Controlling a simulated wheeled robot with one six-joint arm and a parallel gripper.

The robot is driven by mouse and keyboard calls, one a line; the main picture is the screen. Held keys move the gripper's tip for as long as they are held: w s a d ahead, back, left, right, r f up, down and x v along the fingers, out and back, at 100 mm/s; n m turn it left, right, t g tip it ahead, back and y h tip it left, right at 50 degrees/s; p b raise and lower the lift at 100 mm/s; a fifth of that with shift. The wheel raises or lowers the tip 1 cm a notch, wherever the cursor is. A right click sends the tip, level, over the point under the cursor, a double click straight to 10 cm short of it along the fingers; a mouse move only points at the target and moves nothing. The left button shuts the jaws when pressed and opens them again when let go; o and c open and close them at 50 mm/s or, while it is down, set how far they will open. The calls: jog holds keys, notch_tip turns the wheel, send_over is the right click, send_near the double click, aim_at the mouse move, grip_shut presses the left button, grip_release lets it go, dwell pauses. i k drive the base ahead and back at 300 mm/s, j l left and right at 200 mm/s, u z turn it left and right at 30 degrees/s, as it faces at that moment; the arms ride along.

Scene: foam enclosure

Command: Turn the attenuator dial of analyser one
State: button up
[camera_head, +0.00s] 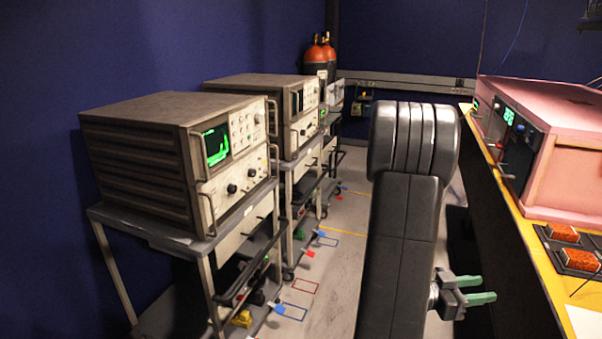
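A beige analyser (150,150) with a lit green screen stands on the nearest cart at the left. Its front has two dark round knobs (231,188) below the screen and smaller controls at the upper right. A second, similar analyser (262,90) stands on the cart behind it. I cannot read any label that tells which is analyser one or which knob is the attenuator dial. My gripper (484,289) is at the lower right, well apart from both analysers. Its two green-tipped fingers are spread with nothing between them.
A yellow-topped bench (541,240) with a pink instrument (560,150) and orange-topped blocks (580,260) is close to my gripper's right. Orange-topped cylinders (320,52) stand at the back.

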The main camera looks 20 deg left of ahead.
aim_at(232, 188)
jog(key=i+l+z, duration=0.1)
jog(key=i, duration=1.5)
jog(key=i+u, duration=0.25)
jog(key=u, duration=0.2)
jog(key=i+l+u, duration=0.15)
jog(key=u, duration=0.25)
jog(key=i+l+u, duration=0.2)
jog(key=u, duration=0.25)
jog(key=i+l+u, duration=0.1)
jog(key=u, duration=0.35)
jog(key=i+l+u, duration=0.1)
jog(key=u, duration=0.35)
jog(key=i+l+u, duration=0.1)
jog(key=u, duration=0.35)
jog(key=l+u, duration=0.25)
jog(key=u, duration=0.2)
jog(key=l+u, duration=0.2)
jog(key=u, duration=0.25)
jog(key=l+u, duration=0.25)
jog(key=u, duration=0.15)
jog(key=l+u, duration=0.2)
jog(key=u, duration=0.25)
jog(key=l+u, duration=0.25)
jog(key=u, duration=0.2)
jog(key=l+u, duration=0.15)
jog(key=u, duration=0.3)
jog(key=k, duration=0.05)
